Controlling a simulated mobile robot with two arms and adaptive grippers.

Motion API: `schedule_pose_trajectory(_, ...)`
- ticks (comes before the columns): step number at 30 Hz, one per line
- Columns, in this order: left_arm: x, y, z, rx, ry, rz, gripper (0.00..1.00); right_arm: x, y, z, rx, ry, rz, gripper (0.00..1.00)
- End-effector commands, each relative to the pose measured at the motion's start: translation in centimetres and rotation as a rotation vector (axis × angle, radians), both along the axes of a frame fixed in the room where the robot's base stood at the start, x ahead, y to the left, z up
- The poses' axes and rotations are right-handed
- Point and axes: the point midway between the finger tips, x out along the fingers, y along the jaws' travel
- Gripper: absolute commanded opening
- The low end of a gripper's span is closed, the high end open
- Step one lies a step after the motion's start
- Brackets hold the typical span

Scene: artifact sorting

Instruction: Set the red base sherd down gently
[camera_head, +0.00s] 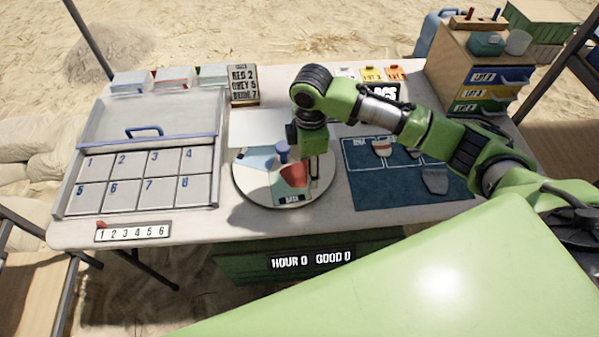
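A red sherd (293,176) shows on or just above the pale green section of a round white turntable (247,190), near a small dark label. My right arm comes in from the right, and its gripper (311,165) points down over the turntable, right beside the sherd's upper right edge. The fingertips are small and partly hidden, so I cannot tell whether they grip the sherd or whether it touches the surface. A small blue object (282,150) stands just left of the gripper. My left gripper is not in view.
A numbered tray (140,206) stands on the left, with a 1–6 strip (133,231) in front. A drawer cabinet (446,72) stands at back right.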

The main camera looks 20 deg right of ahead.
Motion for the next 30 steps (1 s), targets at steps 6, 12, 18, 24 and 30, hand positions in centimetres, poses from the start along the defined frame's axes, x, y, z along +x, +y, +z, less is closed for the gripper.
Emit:
schedule_pose_trajectory(6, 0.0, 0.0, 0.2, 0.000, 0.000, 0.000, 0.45, 1.8, 1.1, -2.3, 0.002, -0.001, 0.000, 0.30)
schedule_pose_trajectory(12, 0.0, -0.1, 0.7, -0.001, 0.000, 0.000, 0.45, 2.3, 1.4, -4.0, -0.001, 0.001, -0.001, 0.30)
schedule_pose_trajectory(18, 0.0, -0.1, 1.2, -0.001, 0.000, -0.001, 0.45, 2.3, 1.4, -6.1, 0.001, -0.002, 0.000, 0.30)
schedule_pose_trajectory(24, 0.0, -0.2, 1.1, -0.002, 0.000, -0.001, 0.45, 2.4, 1.4, -6.3, 0.000, -0.003, 0.000, 0.30)
schedule_pose_trajectory(30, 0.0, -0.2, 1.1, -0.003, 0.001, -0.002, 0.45, 2.4, 1.4, -6.6, 0.001, -0.002, 0.000, 0.60)
